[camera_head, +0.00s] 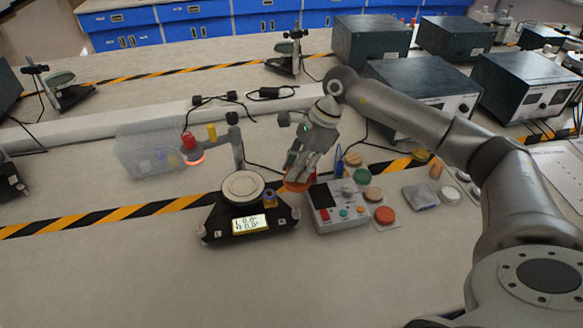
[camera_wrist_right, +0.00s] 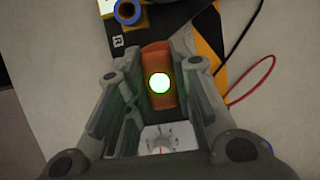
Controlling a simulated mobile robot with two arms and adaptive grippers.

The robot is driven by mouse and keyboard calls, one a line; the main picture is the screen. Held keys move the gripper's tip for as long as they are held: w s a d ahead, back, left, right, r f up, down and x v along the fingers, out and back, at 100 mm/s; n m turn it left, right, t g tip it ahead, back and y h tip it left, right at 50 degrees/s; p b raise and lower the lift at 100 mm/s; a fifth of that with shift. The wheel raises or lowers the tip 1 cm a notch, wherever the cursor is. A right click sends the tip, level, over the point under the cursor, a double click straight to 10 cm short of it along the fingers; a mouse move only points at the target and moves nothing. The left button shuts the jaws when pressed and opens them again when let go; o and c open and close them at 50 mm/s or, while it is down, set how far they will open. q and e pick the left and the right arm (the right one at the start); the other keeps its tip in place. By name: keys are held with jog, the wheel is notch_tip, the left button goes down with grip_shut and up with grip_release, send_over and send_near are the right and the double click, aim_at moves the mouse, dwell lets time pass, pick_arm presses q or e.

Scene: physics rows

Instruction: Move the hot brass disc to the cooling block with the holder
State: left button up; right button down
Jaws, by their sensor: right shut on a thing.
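My right gripper (camera_head: 299,173) comes down above the bench, between the black balance-like base and the grey control box. It is shut on an orange piece (camera_head: 296,186). In the wrist view the orange piece (camera_wrist_right: 157,57) sits between the finger pads, with a bright white-green spot on it. I cannot tell whether this piece is the holder. A glowing orange-red ring (camera_head: 195,160) shows under a red knob at the left, near an upright stand. I cannot tell for sure which thing is the brass disc or the cooling block. My left gripper is not in view.
The black base (camera_head: 228,226) carries a round pale plate (camera_head: 243,185) and a lit display. The grey control box (camera_head: 345,216) is at its right, with coloured discs beyond. A clear bin (camera_head: 140,156) stands at the left. The front bench is bare.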

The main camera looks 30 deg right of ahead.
jog(key=shift+s+d+b, duration=0.2)
jog(key=shift+s+d, duration=0.15)
jog(key=shift+d, duration=0.35)
jog(key=shift+s+d+b, duration=0.2)
jog(key=shift+s+d, duration=0.1)
jog(key=shift+d, duration=0.4)
jog(key=shift+s+d+b, duration=0.2)
jog(key=shift+s+d, duration=0.15)
jog(key=shift+d, duration=0.35)
jog(key=s+d+b, duration=0.2)
jog(key=d, duration=0.3)
jog(key=shift+s+d, duration=0.2)
jog(key=shift+s, duration=0.15)
jog(key=shift+s+d+b, duration=0.3)
jog(key=shift+d, duration=0.35)
jog(key=shift+s+d+b, duration=0.25)
jog(key=shift+s+d, duration=0.1)
jog(key=shift+d, duration=0.3)
jog(key=shift+s+d+b, duration=0.2)
jog(key=shift+s+d, duration=0.1)
jog(key=shift+d, duration=0.4)
jog(key=shift+s+d+b, duration=0.25)
jog(key=shift+s+d, duration=0.1)
jog(key=shift+d, duration=0.3)
